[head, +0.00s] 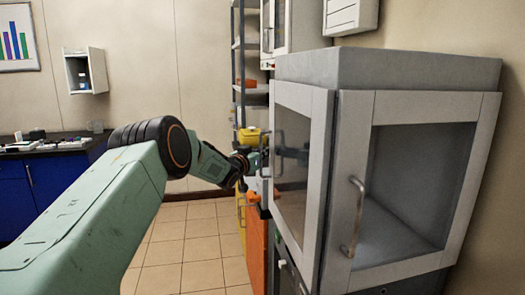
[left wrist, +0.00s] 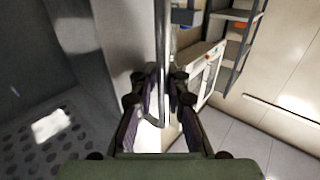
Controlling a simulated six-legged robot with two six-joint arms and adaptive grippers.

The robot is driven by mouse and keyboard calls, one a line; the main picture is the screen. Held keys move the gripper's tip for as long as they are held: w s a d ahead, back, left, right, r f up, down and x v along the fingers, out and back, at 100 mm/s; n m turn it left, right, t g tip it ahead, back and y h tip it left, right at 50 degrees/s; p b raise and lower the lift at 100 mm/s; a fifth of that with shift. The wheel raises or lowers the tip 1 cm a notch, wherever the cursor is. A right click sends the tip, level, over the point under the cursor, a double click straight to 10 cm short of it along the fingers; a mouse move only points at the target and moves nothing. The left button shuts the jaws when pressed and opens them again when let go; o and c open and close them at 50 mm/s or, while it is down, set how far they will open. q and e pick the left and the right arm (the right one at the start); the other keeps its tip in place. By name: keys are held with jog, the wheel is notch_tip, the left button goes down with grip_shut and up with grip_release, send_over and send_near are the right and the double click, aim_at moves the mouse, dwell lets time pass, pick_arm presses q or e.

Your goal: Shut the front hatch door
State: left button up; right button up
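A grey cabinet (head: 390,68) stands at the right of the head view. Its left face has a glazed door (head: 323,170) with a grey frame and a thin metal handle (head: 279,168) at the far edge. How far this door stands from its frame is hard to tell. My left gripper (head: 264,160) is at that handle, small and partly hidden. In the left wrist view, my left gripper (left wrist: 165,78) has its fingers close on both sides of the upright handle bar (left wrist: 162,35) and looks shut on it. My right gripper is not in view.
A second glazed panel (head: 415,190) with a curved handle (head: 354,215) faces right. A shelf rack (head: 250,55) and an orange cabinet (head: 257,255) stand behind my left gripper. A dark-topped blue bench (head: 55,190) is at the left. The tiled floor (head: 190,245) between is clear.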

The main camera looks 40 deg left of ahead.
pick_arm(q)
jog(key=shift+o, duration=0.6)
jog(key=shift+d+f, duration=0.15)
jog(key=shift+f, duration=0.1)
jog(key=shift+r, duration=0.15)
jog(key=s+d, duration=0.1)
jog(key=s, duration=1.1)
jog(key=shift+d, duration=0.15)
